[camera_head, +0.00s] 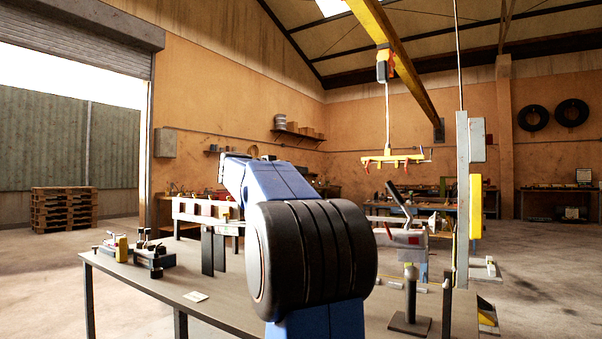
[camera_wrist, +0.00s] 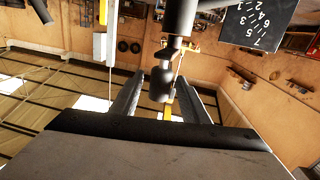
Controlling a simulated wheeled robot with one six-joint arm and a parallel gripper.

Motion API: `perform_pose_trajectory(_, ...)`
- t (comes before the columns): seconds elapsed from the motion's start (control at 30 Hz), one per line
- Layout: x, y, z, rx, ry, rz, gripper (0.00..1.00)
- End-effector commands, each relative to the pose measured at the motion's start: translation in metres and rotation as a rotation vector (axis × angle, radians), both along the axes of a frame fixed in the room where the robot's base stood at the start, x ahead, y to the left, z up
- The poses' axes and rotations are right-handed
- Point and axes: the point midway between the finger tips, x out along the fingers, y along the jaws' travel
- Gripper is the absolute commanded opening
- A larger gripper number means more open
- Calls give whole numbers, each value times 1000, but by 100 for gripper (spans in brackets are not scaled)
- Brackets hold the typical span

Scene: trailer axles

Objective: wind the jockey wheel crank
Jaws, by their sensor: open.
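In the wrist view, my gripper (camera_wrist: 159,84) has its two fingers apart. A dark cylindrical knob (camera_wrist: 161,82), which looks like the crank's grip, shows in line with the gap between the fingers. No contact with either finger is clear. The knob joins a thinner stem and a thicker dark cylinder (camera_wrist: 181,14) at the top of the view.
A dark workbench (camera_head: 225,291) spans the front. On it stand small tools (camera_head: 148,256) at left and a dark post on a square base (camera_head: 410,300) at right. A grey upright column (camera_head: 462,200) stands at right. A black numbered board (camera_wrist: 258,25) shows in the wrist view. Open floor lies left.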

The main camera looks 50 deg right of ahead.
Motion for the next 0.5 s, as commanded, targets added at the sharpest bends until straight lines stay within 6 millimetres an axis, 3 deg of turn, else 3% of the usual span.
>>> perform_pose_trajectory(0.2,0,-29,0,0,0,-1,41)
perform_pose_trajectory(0.5,-1,-41,0,0,0,0,41)
